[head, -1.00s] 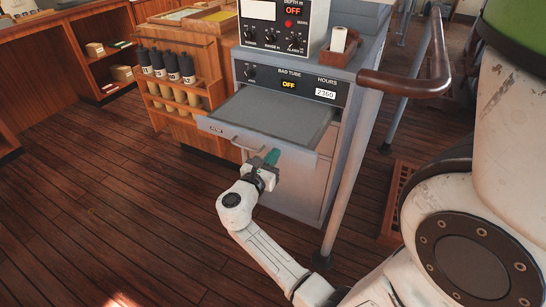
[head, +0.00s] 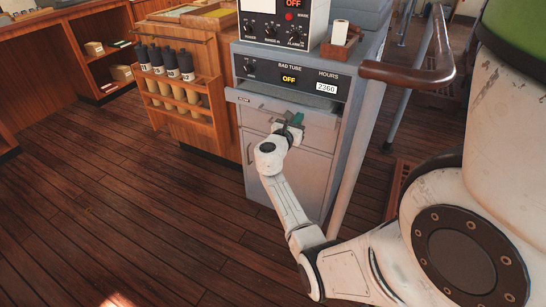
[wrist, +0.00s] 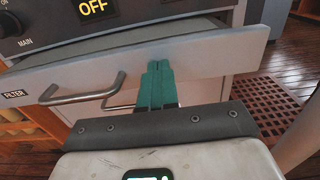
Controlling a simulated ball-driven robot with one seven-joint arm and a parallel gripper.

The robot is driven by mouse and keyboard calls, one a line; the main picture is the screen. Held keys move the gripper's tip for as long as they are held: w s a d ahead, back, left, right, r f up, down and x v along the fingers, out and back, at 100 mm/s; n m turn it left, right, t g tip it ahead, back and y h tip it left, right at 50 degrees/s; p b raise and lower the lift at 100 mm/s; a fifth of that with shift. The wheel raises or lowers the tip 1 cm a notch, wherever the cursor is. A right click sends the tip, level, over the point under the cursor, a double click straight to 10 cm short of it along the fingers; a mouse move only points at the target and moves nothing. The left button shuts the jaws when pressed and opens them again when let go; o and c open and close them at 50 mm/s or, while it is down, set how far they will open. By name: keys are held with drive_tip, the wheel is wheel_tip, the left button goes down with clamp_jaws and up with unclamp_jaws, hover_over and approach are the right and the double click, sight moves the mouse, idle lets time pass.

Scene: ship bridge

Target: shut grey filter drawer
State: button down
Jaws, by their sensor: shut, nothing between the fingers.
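The grey filter drawer (head: 262,104) is in the grey console, just under the control panel. It stands out only a little; in the wrist view its front (wrist: 215,62) carries the FILTER label and a narrow strip of the drawer's top shows behind it. Its metal bar handle (wrist: 82,95) is left of my fingers. My gripper (head: 296,120) is at the drawer front, right of the handle. Its green fingers (wrist: 158,68) are shut and empty, with the tips at or very near the front's face; exact contact is hard to tell.
The grey console (head: 300,175) has closed fronts below the drawer. A brown handrail (head: 410,75) on a grey post runs along its right side. A wooden rack of dark-capped tubes (head: 180,90) stands to the left. The plank floor in front is clear.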

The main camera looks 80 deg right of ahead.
sight(308, 105)
drive_tip(key=b+x, duration=0.3)
drive_tip(key=x, duration=0.6)
drive_tip(key=shift+s+d+f+b, duration=0.1)
drive_tip(key=shift+d+f+b, duration=0.05)
drive_tip(key=shift+d+b, duration=0.15)
drive_tip(key=shift+r, duration=0.3)
